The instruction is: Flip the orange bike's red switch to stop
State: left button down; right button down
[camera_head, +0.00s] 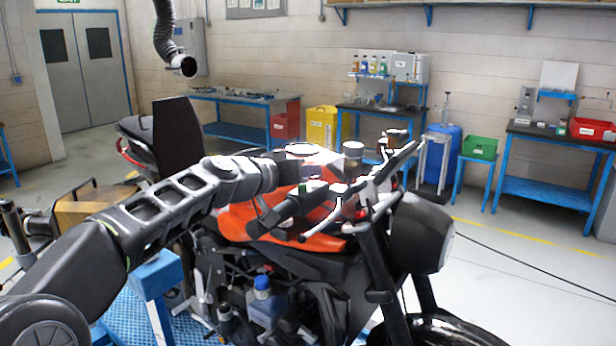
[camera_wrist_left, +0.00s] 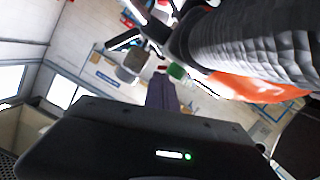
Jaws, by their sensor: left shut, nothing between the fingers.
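The orange bike (camera_head: 320,243) stands in the middle of the head view, its handlebar toward the right. Its near black handlebar grip (camera_head: 275,214) points left; a ribbed black grip (camera_wrist_left: 255,45) fills the upper right of the left wrist view, with the orange tank (camera_wrist_left: 258,88) below it. I cannot make out the red switch or its position. My left gripper (camera_head: 333,160) is shut and empty, above the tank and close to the handlebar controls. Bright glare blurs its tips, and I cannot tell whether they touch anything. My right gripper is out of view.
The far handlebar end (camera_head: 395,140) rises right of my gripper. A round headlight housing (camera_head: 422,232) is at the front. Blue workbenches (camera_head: 545,192), a green crate (camera_head: 480,147) and a blue drum (camera_head: 446,150) stand behind. The floor at right is clear apart from a cable.

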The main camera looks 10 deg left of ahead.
pick_arm(q)
jog(key=shift+s+d+f+m+y+b, duration=0.1)
jog(key=shift+d+f+m+y+b, duration=0.15)
jog(key=shift+f+m+b, duration=0.3)
jog(key=shift+s+d+f+m+y+b, duration=0.15)
jog(key=shift+d+f+m+b, duration=0.15)
jog(key=shift+m, duration=0.35)
jog(key=shift+r, duration=0.15)
jog(key=shift+a, duration=0.1)
notch_tip(320, 180, up, 5)
jog(key=p, duration=0.3)
jog(key=b+v, duration=0.3)
jog(key=v, duration=0.7)
jog(key=shift+d, duration=0.25)
jog(key=shift+s+r, duration=0.1)
jog(key=shift+s, duration=0.05)
